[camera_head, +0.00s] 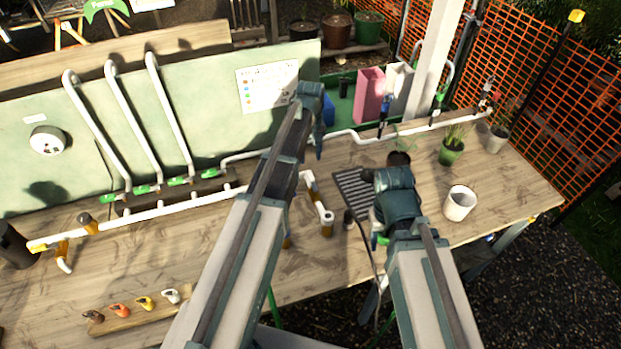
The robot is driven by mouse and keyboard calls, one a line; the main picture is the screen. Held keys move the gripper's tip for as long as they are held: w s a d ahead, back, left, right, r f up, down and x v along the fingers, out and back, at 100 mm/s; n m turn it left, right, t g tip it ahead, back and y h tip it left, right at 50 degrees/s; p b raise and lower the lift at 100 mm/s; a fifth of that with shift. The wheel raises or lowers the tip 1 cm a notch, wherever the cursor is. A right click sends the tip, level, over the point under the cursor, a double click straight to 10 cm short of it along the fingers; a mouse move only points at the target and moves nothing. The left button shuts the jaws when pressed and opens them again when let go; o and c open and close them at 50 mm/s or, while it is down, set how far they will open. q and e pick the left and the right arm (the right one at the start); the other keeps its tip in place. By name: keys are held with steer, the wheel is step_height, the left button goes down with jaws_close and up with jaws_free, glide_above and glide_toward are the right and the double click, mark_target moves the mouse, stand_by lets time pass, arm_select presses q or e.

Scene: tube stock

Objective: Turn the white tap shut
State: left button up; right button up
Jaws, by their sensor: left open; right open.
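A small white tap-like piece (171,296) is at the right end of a wooden strip (130,324) on the bench, at the lower left. A yellow one (144,303), an orange one (119,310) and a brown one (93,316) sit beside it in a row. They are too small to tell whether any is open or shut. My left arm rises through the middle and my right arm stands right of it. I cannot make out either gripper's fingers; the arm links hide them. Nothing of mine visibly touches the white piece.
White pipes (165,115) with green fittings run along the green back panel (215,85). A branched white pipe piece (326,217) stands between my arms. A black cylinder (14,246) is at the far left. A white pot (459,203) and a green pot (451,153) stand right.

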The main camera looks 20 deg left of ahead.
mark_target(310, 175)
arm_select(q)
step_height(310, 175, down, 8)
steer(key=b, duration=0.7)
steer(key=shift+f, duration=0.1)
jaws_close()
stand_by(1.0)
